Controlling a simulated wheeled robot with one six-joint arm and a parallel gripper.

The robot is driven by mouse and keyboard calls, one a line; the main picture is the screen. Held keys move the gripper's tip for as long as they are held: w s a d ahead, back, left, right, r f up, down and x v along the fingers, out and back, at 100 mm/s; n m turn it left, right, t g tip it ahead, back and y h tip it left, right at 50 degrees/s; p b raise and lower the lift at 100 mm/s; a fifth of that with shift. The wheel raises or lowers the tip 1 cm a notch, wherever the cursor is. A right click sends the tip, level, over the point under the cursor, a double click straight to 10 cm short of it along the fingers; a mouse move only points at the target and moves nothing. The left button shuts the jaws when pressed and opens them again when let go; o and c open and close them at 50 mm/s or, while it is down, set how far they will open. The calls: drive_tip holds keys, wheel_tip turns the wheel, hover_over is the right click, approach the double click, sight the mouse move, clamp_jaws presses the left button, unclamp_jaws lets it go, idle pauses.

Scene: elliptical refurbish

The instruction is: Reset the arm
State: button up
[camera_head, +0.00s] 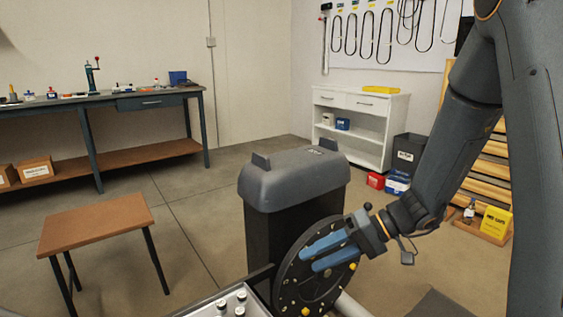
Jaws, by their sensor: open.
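My gripper (313,254) is at the lower middle of the head view, at the end of my dark grey arm, which comes down from the upper right. Its two blue fingers are apart and point left. They lie in front of a round dark disc (288,283) with small yellow and light spots around its face. I cannot tell whether the fingers touch the disc. Nothing shows between the fingers except the disc's face behind them.
A dark bin-like housing (292,180) stands behind the disc. A tray (258,307) with several white-topped pieces is at the bottom edge. A brown stool (97,221) stands at left, a workbench (60,103) and white cabinet (385,131) behind. Open floor lies between.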

drive_tip(key=s+a+r+n+g+h, duration=0.1)
drive_tip(key=s+r+h, duration=0.3)
drive_tip(key=s, duration=0.5)
drive_tip(key=s+a+r+g+h, duration=0.1)
drive_tip(key=s+h, duration=0.4)
drive_tip(key=s, duration=0.4)
drive_tip(key=s+d+r+m+h+p, duration=0.1)
drive_tip(key=d+r+m+p, duration=0.1)
drive_tip(key=d+r+p, duration=0.4)
drive_tip(key=s+d+r+m+t+h+p, duration=0.1)
drive_tip(key=d+r+p, duration=0.5)
drive_tip(key=p, duration=0.9)
wheel_tip(320, 180, up, 3)
drive_tip(key=shift+r+m+t+h+p, duration=0.1)
drive_tip(key=shift+m+t+h+p, duration=0.25)
drive_tip(key=shift+m, duration=0.25)
drive_tip(key=shift+s, duration=0.1)
